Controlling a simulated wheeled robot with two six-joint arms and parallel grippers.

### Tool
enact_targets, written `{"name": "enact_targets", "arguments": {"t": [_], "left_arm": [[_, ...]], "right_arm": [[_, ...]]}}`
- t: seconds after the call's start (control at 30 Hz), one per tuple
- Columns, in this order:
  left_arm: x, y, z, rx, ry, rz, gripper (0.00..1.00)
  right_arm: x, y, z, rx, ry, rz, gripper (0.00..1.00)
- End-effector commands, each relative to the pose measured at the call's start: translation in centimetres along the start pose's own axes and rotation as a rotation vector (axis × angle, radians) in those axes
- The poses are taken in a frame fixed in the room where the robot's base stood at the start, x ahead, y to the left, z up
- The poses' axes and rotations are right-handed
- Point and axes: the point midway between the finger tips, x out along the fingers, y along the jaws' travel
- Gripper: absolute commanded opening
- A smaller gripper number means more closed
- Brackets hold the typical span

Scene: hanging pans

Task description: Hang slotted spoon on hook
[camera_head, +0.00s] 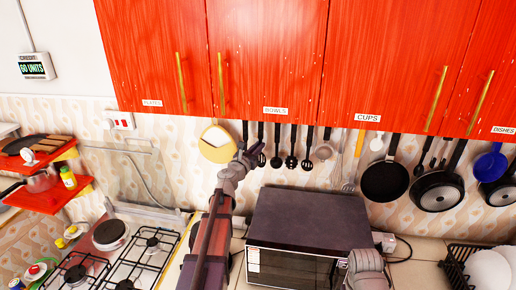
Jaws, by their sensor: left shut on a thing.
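My left gripper (250,155) is raised in front of the tiled wall, at the left end of the hanging utensils. It is shut on a dark utensil, taken to be the slotted spoon, whose outline merges with the dark fingers. A black utensil with a holed head (262,160) shows just right of the fingers; whether it is the held one is unclear. The hooks under the red cabinets are too small to make out. Part of my right arm shows at the bottom, its gripper not visible.
Black utensils (292,161) hang close on the right, then pans (385,181). A dark-topped oven (308,218) stands below, the gas hob (130,262) lower left. Red cabinets (265,55) overhang the row.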

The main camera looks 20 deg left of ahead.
Motion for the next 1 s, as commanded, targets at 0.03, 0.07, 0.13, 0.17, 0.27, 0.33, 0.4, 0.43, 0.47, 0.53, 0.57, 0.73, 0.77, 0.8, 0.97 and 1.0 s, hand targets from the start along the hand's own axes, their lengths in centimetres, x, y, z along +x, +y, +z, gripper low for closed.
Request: {"name": "enact_targets", "arguments": {"t": [0.03, 0.07, 0.13, 0.17, 0.27, 0.33, 0.4, 0.43, 0.47, 0.53, 0.57, 0.73, 0.77, 0.8, 0.97, 1.0], "left_arm": [[0.0, 0.0, 0.0, 0.000, 0.000, 0.000, 0.00], [0.0, 0.0, 0.0, 0.000, 0.000, 0.000, 0.00], [0.0, 0.0, 0.0, 0.000, 0.000, 0.000, 0.00], [0.0, 0.0, 0.0, 0.000, 0.000, 0.000, 0.00], [0.0, 0.0, 0.0, 0.000, 0.000, 0.000, 0.16], [0.0, 0.0, 0.0, 0.000, 0.000, 0.000, 0.24], [0.0, 0.0, 0.0, 0.000, 0.000, 0.000, 0.32], [0.0, 0.0, 0.0, 0.000, 0.000, 0.000, 0.35], [0.0, 0.0, 0.0, 0.000, 0.000, 0.000, 0.39], [0.0, 0.0, 0.0, 0.000, 0.000, 0.000, 0.46], [0.0, 0.0, 0.0, 0.000, 0.000, 0.000, 0.48], [0.0, 0.0, 0.0, 0.000, 0.000, 0.000, 0.48], [0.0, 0.0, 0.0, 0.000, 0.000, 0.000, 0.48], [-0.1, 0.0, 0.0, 0.000, 0.000, 0.000, 0.48], [-0.8, -0.1, 0.0, 0.000, 0.000, 0.000, 0.48], [-1.2, -0.1, 0.0, 0.000, 0.000, 0.000, 0.48]], "right_arm": [[0.0, 0.0, 0.0, 0.000, 0.000, 0.000, 0.60], [0.0, 0.0, 0.0, 0.000, 0.000, 0.000, 0.60], [0.0, 0.0, 0.0, 0.000, 0.000, 0.000, 0.60], [0.0, 0.0, 0.0, 0.000, 0.000, 0.000, 0.60], [0.0, 0.0, 0.0, 0.000, 0.000, 0.000, 0.60], [0.0, 0.0, 0.0, 0.000, 0.000, 0.000, 0.60], [0.0, 0.0, 0.0, 0.000, 0.000, 0.000, 0.60], [0.0, 0.0, 0.0, 0.000, 0.000, 0.000, 0.60], [0.0, 0.0, 0.0, 0.000, 0.000, 0.000, 0.60], [0.0, 0.0, 0.0, 0.000, 0.000, 0.000, 0.60], [0.0, 0.0, 0.0, 0.000, 0.000, 0.000, 0.60], [0.0, 0.0, 0.0, 0.000, 0.000, 0.000, 0.60], [0.0, 0.0, 0.0, 0.000, 0.000, 0.000, 0.60], [0.0, 0.0, 0.0, 0.000, 0.000, 0.000, 0.60], [0.0, 0.0, 0.0, 0.000, 0.000, 0.000, 0.60], [0.0, 0.0, 0.0, 0.000, 0.000, 0.000, 0.60]]}}
